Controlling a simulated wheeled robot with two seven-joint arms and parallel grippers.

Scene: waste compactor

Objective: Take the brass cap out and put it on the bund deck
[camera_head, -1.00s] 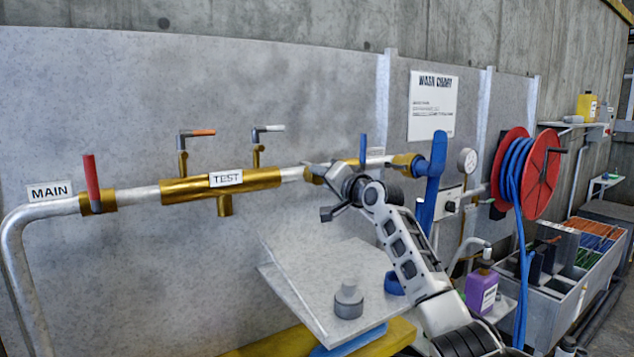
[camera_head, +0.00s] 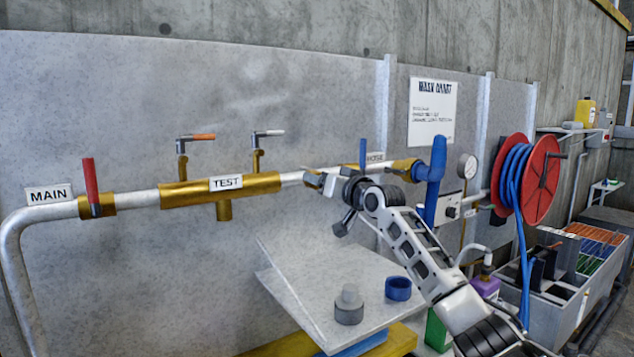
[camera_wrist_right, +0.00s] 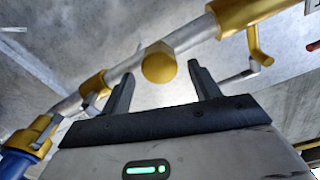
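A round brass cap (camera_wrist_right: 158,63) shows face-on in the right wrist view, at the silver pipe (camera_wrist_right: 190,38). My right gripper (camera_wrist_right: 163,88) is open, with one finger to each side of the cap in the picture and gaps between them. I cannot tell how far the fingertips are from it in depth. In the head view my right gripper (camera_head: 322,183) is at the pipe between the TEST and HOSE labels and mostly hides the cap. A grey plate (camera_head: 290,285), apparently the bund deck, lies below over a yellow edge. My left gripper is not in view.
A grey stepped plug (camera_head: 348,306) and a blue ring (camera_head: 398,288) stand on the plate; its left part is clear. A blue hose end (camera_head: 434,180), valve handles and the brass TEST fitting (camera_head: 220,188) flank the gripper. A hose reel (camera_head: 530,180) is right.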

